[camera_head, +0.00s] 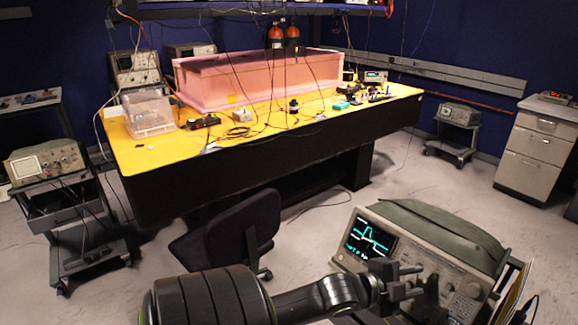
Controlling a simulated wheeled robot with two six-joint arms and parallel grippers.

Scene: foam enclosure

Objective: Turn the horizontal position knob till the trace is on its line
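The oscilloscope (440,235) with a grey-green case stands at the lower right, its front panel angled toward me. Its dark screen (368,243) shows a bright cyan trace with a raised step, plus small readouts. Whether the trace lies on its line is too small to tell. My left gripper (414,281) is in front of the panel, just right of the screen. Its two fingers stand apart, with nothing visible between them. Small knobs show on the panel, but I cannot tell which is the horizontal position knob; the gripper and a dark patch cover part of it. My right gripper is not in view.
A dark chair (232,235) stands left of the oscilloscope. Behind it is a yellow-topped bench (180,150) with a pink foam enclosure (225,82). Another instrument (45,162) sits on a cart at left. Drawers (538,150) stand at right. Open floor lies between.

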